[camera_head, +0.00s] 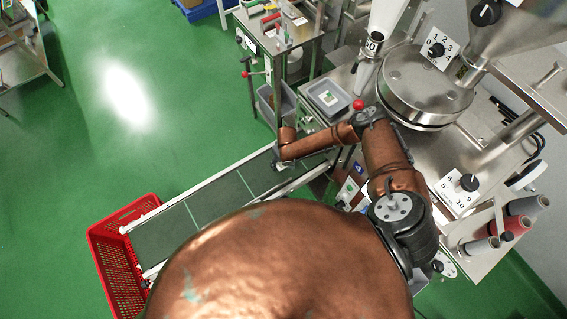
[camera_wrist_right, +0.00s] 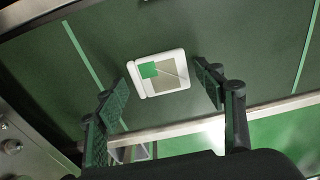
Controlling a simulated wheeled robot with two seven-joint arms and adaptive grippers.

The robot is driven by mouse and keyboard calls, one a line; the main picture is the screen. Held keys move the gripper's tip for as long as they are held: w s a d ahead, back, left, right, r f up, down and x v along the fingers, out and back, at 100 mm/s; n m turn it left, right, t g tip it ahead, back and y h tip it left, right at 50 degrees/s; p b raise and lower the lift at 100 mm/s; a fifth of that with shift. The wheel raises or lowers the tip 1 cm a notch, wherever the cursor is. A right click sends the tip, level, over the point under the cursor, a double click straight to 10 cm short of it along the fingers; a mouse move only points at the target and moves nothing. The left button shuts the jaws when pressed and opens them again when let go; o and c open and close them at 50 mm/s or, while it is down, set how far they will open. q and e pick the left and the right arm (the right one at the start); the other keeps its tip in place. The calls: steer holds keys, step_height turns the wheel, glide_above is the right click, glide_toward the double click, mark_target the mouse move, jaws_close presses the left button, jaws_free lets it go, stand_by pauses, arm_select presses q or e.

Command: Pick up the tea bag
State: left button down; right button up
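A tea bag (camera_wrist_right: 166,84) with a white border, a beige middle and a green tag lies flat on the dark green conveyor belt (camera_wrist_right: 215,35) in the right wrist view. My right gripper (camera_wrist_right: 160,93) is open, with one finger on each side of the tea bag and nothing held. The fingers look apart from the bag; their height above the belt is hard to judge. In the head view my right gripper (camera_head: 282,164) is small over the upper part of the conveyor (camera_head: 165,238), and the bag under it is not clear. My left gripper is not in view.
A metal side rail (camera_wrist_right: 180,130) runs along the belt near the fingers. A red crate (camera_head: 104,236) stands at the conveyor's lower end. The packing machine (camera_head: 425,85) and a grey tray (camera_head: 328,97) are beside my right arm. Green floor is free on the left.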

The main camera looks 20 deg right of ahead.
steer(key=c, duration=0.4)
steer(key=shift+c, duration=0.2)
